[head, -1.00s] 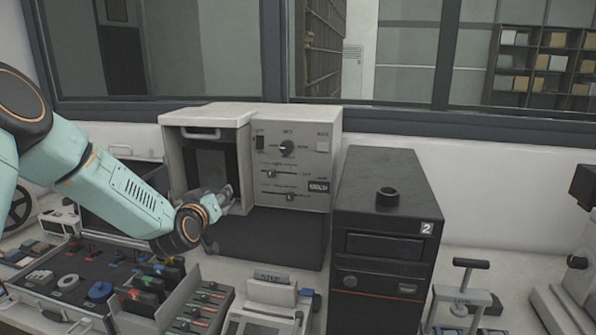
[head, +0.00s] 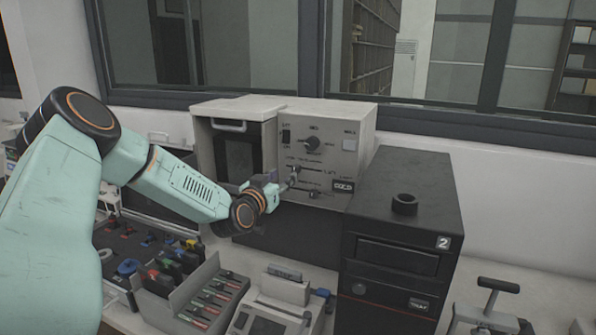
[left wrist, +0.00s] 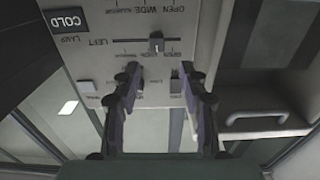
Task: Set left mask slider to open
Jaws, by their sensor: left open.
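The left mask slider's small knob (head: 296,170) sits on the upper of two slots on the press's control panel. In the upside-down left wrist view this knob (left wrist: 156,44) stands left of the right end of its line, beside the word LEFT. My left gripper (head: 289,183) is in front of the panel's left part, close to the slider. In the left wrist view its two fingers (left wrist: 160,68) are apart, with the knob just past the gap between their tips. Whether they touch the panel cannot be told. My right gripper is not in view.
The lower slider (head: 313,194), a dial (head: 312,143), a rocker switch (head: 286,136) and a pale button (head: 349,143) share the panel. The chamber door handle (head: 229,126) is left of it. A black unit (head: 402,235) marked 2 stands right. Tool trays are below.

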